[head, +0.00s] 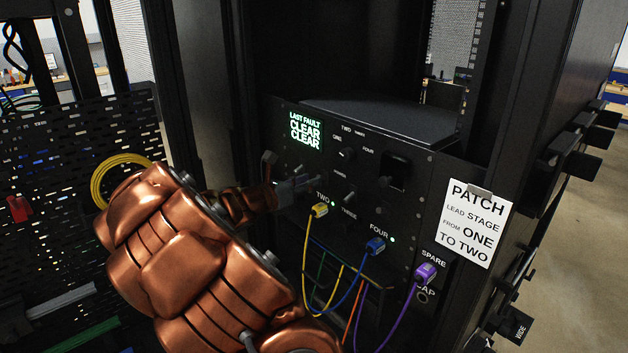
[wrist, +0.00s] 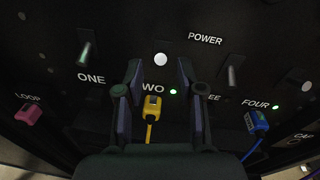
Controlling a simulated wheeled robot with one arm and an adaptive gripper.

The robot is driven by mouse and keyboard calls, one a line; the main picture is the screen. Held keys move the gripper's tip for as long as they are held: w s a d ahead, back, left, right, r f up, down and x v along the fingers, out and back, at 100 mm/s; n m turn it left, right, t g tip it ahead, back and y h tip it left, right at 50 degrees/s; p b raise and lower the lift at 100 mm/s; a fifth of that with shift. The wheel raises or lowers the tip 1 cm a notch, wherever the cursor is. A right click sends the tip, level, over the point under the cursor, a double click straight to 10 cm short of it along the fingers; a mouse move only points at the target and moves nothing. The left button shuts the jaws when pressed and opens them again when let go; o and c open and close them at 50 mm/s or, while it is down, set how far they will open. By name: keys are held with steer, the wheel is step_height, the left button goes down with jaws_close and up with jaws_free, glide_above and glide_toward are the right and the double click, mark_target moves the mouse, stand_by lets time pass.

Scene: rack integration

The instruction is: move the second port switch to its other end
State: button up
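In the wrist view, a pale round tip (wrist: 161,60) sits above the partly covered TWO label, in line with the other levers. It looks like the second port switch, seen nearly end-on. A green light (wrist: 173,91) glows beside that label. My gripper (wrist: 160,70) is open, with one finger on each side of this tip; I cannot tell whether either finger touches it. A yellow plug (wrist: 152,106) shows lower between the fingers. In the head view, my gripper (head: 312,181) is at the left part of the black panel (head: 310,262), and my arm hides some of it.
The lever above ONE (wrist: 85,53) and a grey lever (wrist: 231,76) stand on either side. Blue (head: 375,246) and purple (head: 426,272) plugs with hanging cables are to the right and below. A patch note (head: 473,225) hangs on the rack's right side.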

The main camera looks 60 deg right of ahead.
steer(key=v, duration=0.8)
steer(key=shift+a, duration=0.35)
steer(key=s+a+f+m+g+y, duration=0.1)
steer(key=s+a+f+m+y, duration=0.25)
steer(key=s+a+m, duration=0.3)
steer(key=s+a+f+m+y, duration=0.2)
steer(key=s+a+m+y, duration=0.25)
steer(key=s+a, duration=0.2)
steer(key=s+a+f+m+t+y, duration=0.1)
steer(key=s+a+m+y, duration=0.1)
steer(key=a, duration=0.6)
steer(key=s+a+f+m+t+y, duration=0.1)
steer(key=s+a+f+m+y, duration=0.1)
steer(key=a, duration=0.6)
steer(key=s+a+f+m+y, duration=0.1)
steer(key=s+a+y, duration=0.3)
steer(key=a, duration=0.4)
steer(key=shift+s+f+m+t+y, duration=0.3)
steer(key=shift+s+m+t, duration=0.1)
steer(key=shift+m, duration=0.5)
steer(key=shift+d, duration=0.2)
